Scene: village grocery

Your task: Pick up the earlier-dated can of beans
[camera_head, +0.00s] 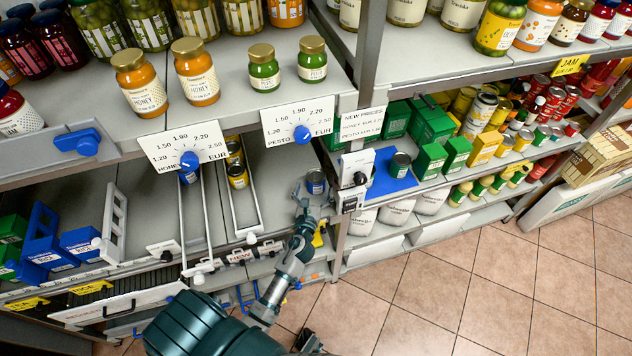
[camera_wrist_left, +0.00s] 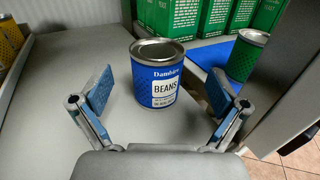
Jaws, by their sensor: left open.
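A blue can labelled BEANS (camera_wrist_left: 158,78) stands upright on the grey shelf in the left wrist view. Small print, perhaps a date, is on its white label, but I cannot read it. In the head view this blue can (camera_head: 316,182) stands near the shelf's right end, partly hidden by my gripper. My left gripper (camera_wrist_left: 160,97) is open, with a blue-padded finger on each side of the can's front and a gap to it. In the head view a blue can (camera_head: 188,176) sits partly hidden behind the honey price card; its label is unreadable.
Yellow cans (camera_head: 238,176) stand in a white-railed lane to the left. A green-labelled can (camera_head: 399,165) stands on a blue mat (camera_head: 388,183) beyond the shelf upright, with green boxes (camera_head: 430,160) around. A pesto price card (camera_head: 298,122) hangs above.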

